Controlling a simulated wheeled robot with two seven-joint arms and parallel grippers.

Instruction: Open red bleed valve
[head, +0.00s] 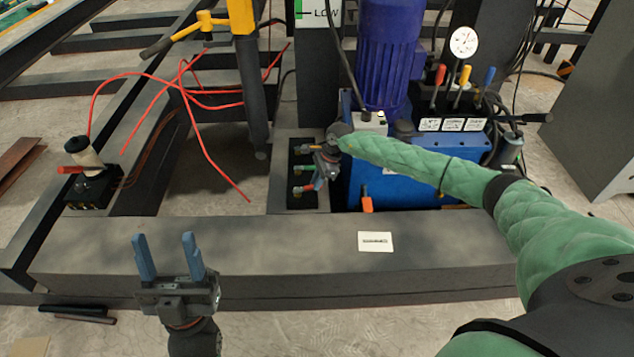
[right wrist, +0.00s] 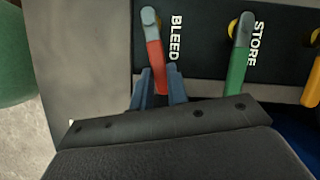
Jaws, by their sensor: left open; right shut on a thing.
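The red bleed valve handle (right wrist: 154,65) shows in the right wrist view beside the word BLEED, with its grey pivot end at the top. In the head view it is small, at the bottom of the valve panel (head: 299,190). My right gripper (right wrist: 161,90) is shut on the free end of the red handle, one blue finger on each side; in the head view the gripper (head: 319,178) is at the panel, partly covering the handles.
The green STORE handle (right wrist: 238,68) is just right of the red one, and a yellow handle (right wrist: 312,82) is at the edge. A blue tank (head: 395,180) with a blue motor (head: 388,50) stands beside the panel. Red hoses (head: 200,125) loop at left. A grey beam (head: 260,250) crosses in front.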

